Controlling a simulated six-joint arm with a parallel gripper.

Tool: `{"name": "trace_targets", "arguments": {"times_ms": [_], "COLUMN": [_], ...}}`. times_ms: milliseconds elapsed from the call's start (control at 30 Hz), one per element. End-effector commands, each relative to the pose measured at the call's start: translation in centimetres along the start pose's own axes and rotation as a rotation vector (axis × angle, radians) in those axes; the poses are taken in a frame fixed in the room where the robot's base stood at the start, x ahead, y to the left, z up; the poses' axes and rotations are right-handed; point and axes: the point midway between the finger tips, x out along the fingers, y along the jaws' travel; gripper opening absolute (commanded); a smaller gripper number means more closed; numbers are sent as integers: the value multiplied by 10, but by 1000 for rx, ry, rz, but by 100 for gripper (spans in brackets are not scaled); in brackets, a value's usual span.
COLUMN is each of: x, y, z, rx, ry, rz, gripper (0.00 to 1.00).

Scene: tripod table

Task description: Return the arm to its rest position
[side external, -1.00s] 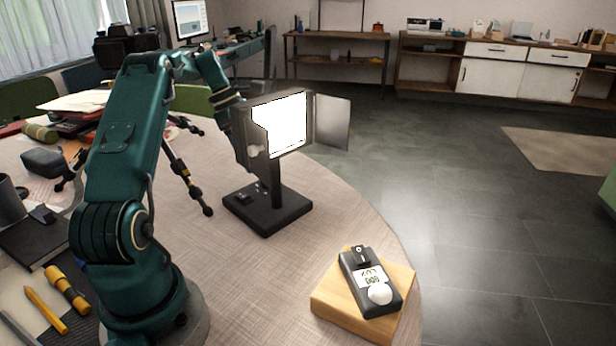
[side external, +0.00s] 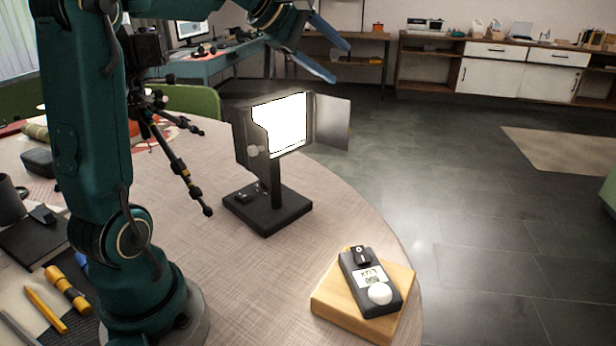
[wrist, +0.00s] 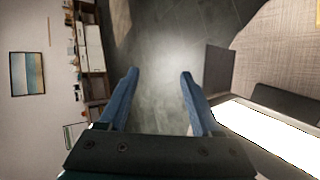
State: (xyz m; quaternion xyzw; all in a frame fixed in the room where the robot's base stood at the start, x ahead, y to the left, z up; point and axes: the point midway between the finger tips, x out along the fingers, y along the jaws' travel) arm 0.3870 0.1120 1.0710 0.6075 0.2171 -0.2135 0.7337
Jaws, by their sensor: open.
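My gripper (side external: 322,50) is at the top of the side external view, raised above and behind the lamp, with its two blue fingers apart and nothing between them. It also shows in the wrist view (wrist: 156,78), open, with grey floor between the fingers. The lit panel lamp (side external: 280,125) stands upright on its black base on the round table (side external: 235,275). Its bright face also shows at the lower right of the wrist view (wrist: 265,135). My gripper is apart from the lamp.
A light meter (side external: 370,282) lies on a wooden block (side external: 335,295) near the table's right edge. A small black tripod (side external: 178,160) stands left of the lamp. Yellow tools (side external: 66,290) lie at the front left. Open floor (side external: 465,200) is to the right.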

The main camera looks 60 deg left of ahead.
Motion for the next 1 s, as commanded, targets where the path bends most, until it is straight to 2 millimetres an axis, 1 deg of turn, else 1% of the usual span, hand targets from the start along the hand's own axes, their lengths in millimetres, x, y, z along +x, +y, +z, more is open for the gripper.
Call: {"name": "trace_targets", "arguments": {"times_ms": [33,67,100,167,200,233,267,300,367,400,500,533,600,700,800,1000], "x": [-6,-10,-15,-25,-32,-38,-43,-51,-61,-67,-81,-84,-90,-94,-96,-96], "y": [-15,-28,-46,-76,-96,-111,-126,-146,-173,-189,-226,-235,-253,-268,-274,-274], "z": [30,43,60,82,94,102,108,115,121,123,123,122,118,114,112,112], "rx": [130,214,328,504,622,710,798,909,1065,1162,1384,1443,1558,1660,1700,1701], "ry": [-27,-39,-57,-87,-107,-123,-138,-159,-188,-205,-244,-254,-274,-290,-296,-296], "rz": [-36,-67,-109,-168,-204,-228,-252,-280,-316,-337,-380,-390,-410,-428,-435,-437], "gripper": [66,66,66,66,66,66,66,66,66,66,66,66,66,66,66,66]}}
